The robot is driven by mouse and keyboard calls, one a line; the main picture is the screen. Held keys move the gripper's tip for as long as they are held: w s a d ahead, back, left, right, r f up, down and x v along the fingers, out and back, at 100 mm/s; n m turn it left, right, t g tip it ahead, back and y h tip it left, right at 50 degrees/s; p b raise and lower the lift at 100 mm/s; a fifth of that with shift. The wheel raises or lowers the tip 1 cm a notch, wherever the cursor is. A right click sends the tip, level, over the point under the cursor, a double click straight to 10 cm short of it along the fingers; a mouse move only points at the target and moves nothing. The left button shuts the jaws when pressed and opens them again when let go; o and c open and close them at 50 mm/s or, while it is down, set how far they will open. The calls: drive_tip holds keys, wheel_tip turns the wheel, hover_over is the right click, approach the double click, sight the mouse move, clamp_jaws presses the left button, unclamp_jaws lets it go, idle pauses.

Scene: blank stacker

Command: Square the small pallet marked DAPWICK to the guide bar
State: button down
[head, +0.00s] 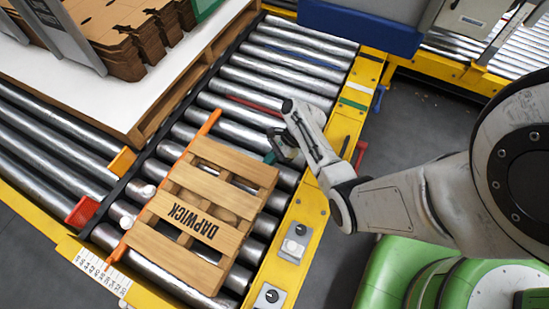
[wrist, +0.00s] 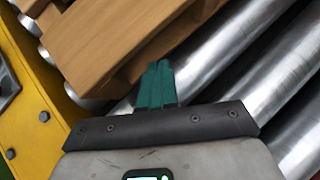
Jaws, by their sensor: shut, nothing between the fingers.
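The small wooden pallet marked DAPWICK (head: 190,220) lies flat on the conveyor rollers in the head view, its lettering upside down. An orange guide bar (head: 207,125) runs along its left side. That side looks close to parallel with the bar and at or very near it; I cannot tell a small gap. My gripper (head: 270,157) is by the pallet's upper right corner, shut and empty. In the wrist view the teal fingers (wrist: 157,85) are together just short of the pallet's edge (wrist: 120,40). I cannot tell whether they touch it.
A large pallet with a white sheet (head: 95,85) and stacked cardboard blanks (head: 125,35) stands at upper left. A yellow side rail with buttons (head: 293,245) borders the rollers on the right. Bare rollers (head: 270,75) lie beyond the small pallet.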

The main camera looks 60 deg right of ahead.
idle(0.3)
drive_tip(key=shift+w+a+r+p, duration=0.2)
drive_tip(key=shift+w+a+p, duration=0.15)
drive_tip(key=shift+a+p, duration=0.4)
drive_tip(key=shift+f, duration=0.25)
drive_tip(key=shift+a, duration=0.1)
